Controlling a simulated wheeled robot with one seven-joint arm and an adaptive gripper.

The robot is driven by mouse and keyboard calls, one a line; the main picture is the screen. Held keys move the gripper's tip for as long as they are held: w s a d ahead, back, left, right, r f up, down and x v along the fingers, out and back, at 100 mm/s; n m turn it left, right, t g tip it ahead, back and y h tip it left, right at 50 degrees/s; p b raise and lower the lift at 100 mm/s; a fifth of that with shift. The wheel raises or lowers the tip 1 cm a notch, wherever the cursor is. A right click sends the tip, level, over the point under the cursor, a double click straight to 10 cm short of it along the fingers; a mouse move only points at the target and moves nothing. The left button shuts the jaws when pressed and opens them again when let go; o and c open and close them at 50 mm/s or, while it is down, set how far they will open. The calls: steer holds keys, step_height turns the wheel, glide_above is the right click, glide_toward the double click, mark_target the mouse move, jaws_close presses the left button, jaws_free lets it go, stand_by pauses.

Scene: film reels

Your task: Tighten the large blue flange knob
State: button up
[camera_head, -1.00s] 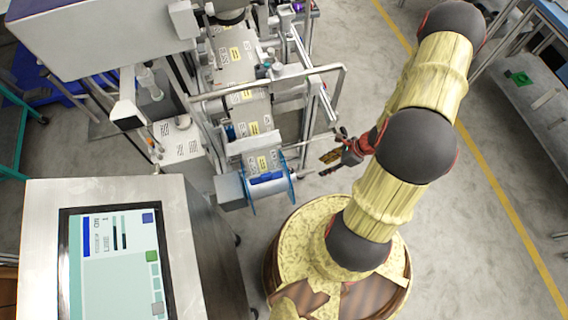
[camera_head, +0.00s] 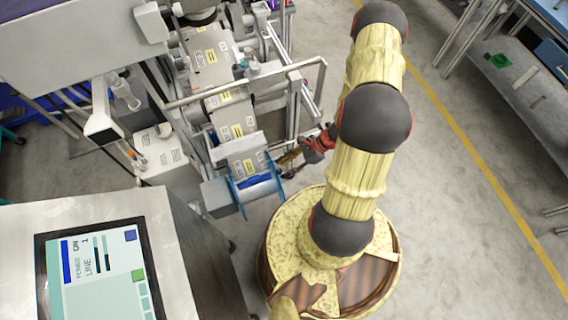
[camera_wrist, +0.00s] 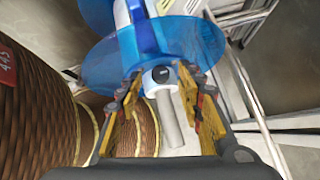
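The large blue flange (camera_wrist: 105,62) is a translucent disc across the upper middle of the wrist view. A small pale hub piece with a black round spot (camera_wrist: 161,75) sits at its lower middle, with a grey rod (camera_wrist: 169,125) below it. I take this hub piece to be the knob, though its shape is partly unclear. My gripper (camera_wrist: 161,80) is open, its fingers on either side of the hub piece; contact cannot be told. In the head view my gripper (camera_head: 287,163) is beside the right-hand blue flange (camera_head: 276,179) of the roll; the knob is not clear there.
The label machine's metal frame (camera_head: 322,85) stands close beside my gripper. A grey box (camera_head: 215,197) is left of the roll. A control cabinet with a screen (camera_head: 100,270) stands at lower left. Open floor (camera_head: 450,220) lies to the right.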

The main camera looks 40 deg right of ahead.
steer(key=shift+w+a+f, duration=0.15)
steer(key=shift+a+f, duration=0.15)
steer(key=shift+f, duration=0.05)
jaws_close()
stand_by(0.4)
